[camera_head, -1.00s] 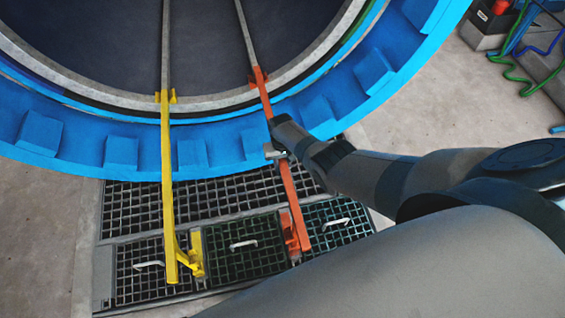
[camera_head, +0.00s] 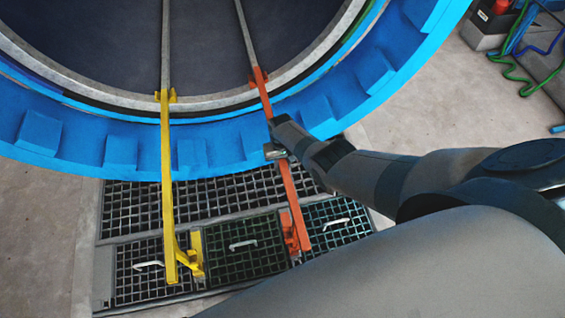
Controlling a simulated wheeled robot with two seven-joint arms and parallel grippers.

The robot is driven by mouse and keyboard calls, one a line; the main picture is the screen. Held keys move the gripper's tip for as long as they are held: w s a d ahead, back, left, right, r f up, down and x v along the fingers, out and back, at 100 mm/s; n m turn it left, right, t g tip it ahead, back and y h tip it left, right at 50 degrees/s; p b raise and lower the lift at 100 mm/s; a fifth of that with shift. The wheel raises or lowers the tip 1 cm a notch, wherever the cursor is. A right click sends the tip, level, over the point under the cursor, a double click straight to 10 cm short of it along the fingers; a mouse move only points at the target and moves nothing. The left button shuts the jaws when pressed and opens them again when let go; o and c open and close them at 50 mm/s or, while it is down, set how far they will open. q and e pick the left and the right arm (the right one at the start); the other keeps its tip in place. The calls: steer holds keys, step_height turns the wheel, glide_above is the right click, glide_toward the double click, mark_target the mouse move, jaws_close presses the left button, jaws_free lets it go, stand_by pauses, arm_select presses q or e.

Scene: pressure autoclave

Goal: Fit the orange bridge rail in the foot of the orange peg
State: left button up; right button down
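The orange bridge rail (camera_head: 288,187) runs from the autoclave mouth down towards the floor grating. Its upper end meets an orange bracket (camera_head: 258,76) at the end of the right-hand inner rail. Its lower end lies beside the orange peg (camera_head: 290,232), which stands at the grating; I cannot tell whether the rail sits in the peg's foot. My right gripper (camera_head: 275,152) is at the rail's upper-middle part, with its fingers at the rail. The arm hides part of them, and they look closed around it. My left gripper is not in view.
A yellow rail (camera_head: 167,190) runs parallel at the left, down to a yellow peg (camera_head: 196,254). The blue autoclave ring (camera_head: 225,150) curves above the grating (camera_head: 130,212). Green and blue hoses (camera_head: 515,70) lie at the top right. Concrete floor is clear at the left.

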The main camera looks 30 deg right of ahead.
steer(key=shift+w+f+b, duration=0.1)
steer(key=shift+f+b, duration=1.5)
steer(key=shift+f, duration=0.1)
steer(key=c, duration=1.6)
jaws_free()
steer(key=shift+o, duration=1)
steer(key=shift+r, duration=0.1)
